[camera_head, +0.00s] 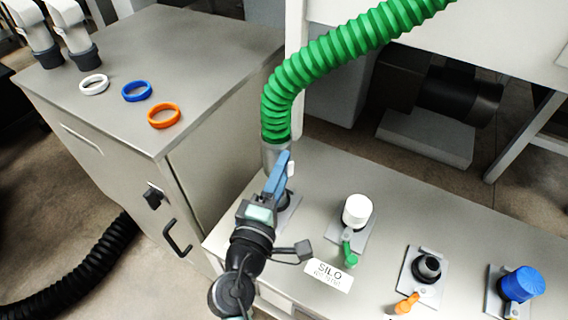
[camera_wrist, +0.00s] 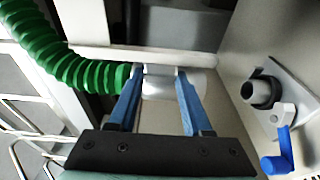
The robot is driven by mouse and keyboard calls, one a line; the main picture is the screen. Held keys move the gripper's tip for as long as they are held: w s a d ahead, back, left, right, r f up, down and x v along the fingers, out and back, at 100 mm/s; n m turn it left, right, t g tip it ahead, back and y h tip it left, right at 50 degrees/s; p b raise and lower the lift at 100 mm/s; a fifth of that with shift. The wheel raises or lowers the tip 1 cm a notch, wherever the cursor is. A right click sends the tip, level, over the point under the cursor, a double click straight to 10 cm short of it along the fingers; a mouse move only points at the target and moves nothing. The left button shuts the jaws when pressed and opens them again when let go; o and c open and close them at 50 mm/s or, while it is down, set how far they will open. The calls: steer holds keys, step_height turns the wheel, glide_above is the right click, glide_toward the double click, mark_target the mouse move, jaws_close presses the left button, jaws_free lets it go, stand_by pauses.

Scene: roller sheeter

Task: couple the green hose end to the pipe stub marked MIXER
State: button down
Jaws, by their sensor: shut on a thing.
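The green hose (camera_head: 330,55) comes down from the upper right and ends in a grey metal cuff (camera_head: 270,152). My gripper (camera_head: 283,165) is shut on this cuff; in the wrist view the cuff (camera_wrist: 165,84) sits between the two blue fingers. The cuff is above the bench's left end. An uncapped pipe stub (camera_wrist: 262,92) with a blue lever (camera_wrist: 279,155) stands right of my gripper in the wrist view, apart from the cuff. In the head view my gripper mostly hides the nearest stub. I read no MIXER label; one plate says SILO (camera_head: 328,274).
The bench (camera_head: 310,165) also carries a white-capped stub (camera_head: 357,210) with green lever, an open dark stub (camera_head: 428,266) with orange lever, and a blue-capped stub (camera_head: 520,283). A cabinet (camera_head: 190,60) at left holds white, blue and orange rings (camera_head: 164,116).

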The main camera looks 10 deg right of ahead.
step_height(320, 180, down, 7)
steer(key=b, duration=0.6)
steer(key=shift+f+b, duration=0.35)
steer(key=shift+b, duration=0.25)
stand_by(0.9)
steer(key=shift+f+b, duration=0.35)
steer(key=shift+f+b, duration=0.45)
steer(key=shift+f+b, duration=0.35)
steer(key=shift+b, duration=0.05)
steer(key=shift+f+b, duration=0.4)
stand_by(0.6)
